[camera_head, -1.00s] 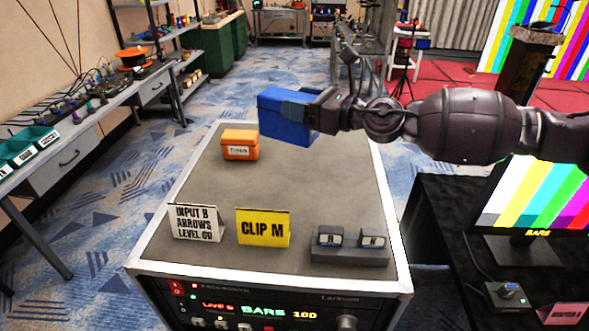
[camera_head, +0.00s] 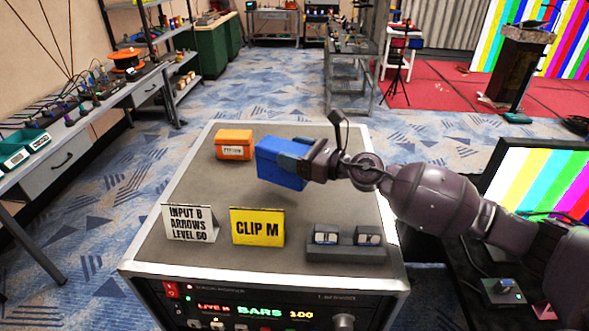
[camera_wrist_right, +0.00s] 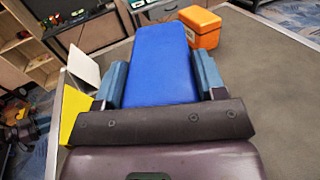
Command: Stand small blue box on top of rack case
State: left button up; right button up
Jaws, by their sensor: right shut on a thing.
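The small blue box (camera_head: 279,165) is held in my right gripper (camera_head: 296,163), over the grey top of the rack case (camera_head: 225,193). In the right wrist view the blue box (camera_wrist_right: 160,62) sits between the two fingers of my right gripper (camera_wrist_right: 160,82). The box is upright and close to the case top; whether its base touches the surface I cannot tell. My left gripper is out of view.
An orange box (camera_head: 234,145) stands just left of the blue box. A white sign (camera_head: 190,222), a yellow CLIP M sign (camera_head: 257,227) and a dark holder with two small blocks (camera_head: 345,243) stand along the front edge. The middle of the top is clear.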

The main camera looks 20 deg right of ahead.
pick_arm(q)
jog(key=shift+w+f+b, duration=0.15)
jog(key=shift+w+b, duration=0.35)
jog(key=shift+b, duration=0.25)
pick_arm(e)
jog(key=shift+f, duration=1.9)
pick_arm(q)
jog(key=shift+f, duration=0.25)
pick_arm(e)
jog(key=shift+f, duration=0.2)
jog(key=o, duration=1.1)
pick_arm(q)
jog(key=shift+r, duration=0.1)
pick_arm(e)
jog(key=shift+r, duration=0.2)
jog(key=b+v, duration=0.3)
jog(key=v, duration=0.7)
jog(key=shift+s+d+f, duration=0.1)
jog(key=shift+s+d, duration=0.1)
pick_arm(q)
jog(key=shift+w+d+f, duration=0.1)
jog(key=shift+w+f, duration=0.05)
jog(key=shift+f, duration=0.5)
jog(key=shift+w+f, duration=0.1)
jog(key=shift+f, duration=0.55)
pick_arm(e)
jog(key=shift+s+d, duration=0.5)
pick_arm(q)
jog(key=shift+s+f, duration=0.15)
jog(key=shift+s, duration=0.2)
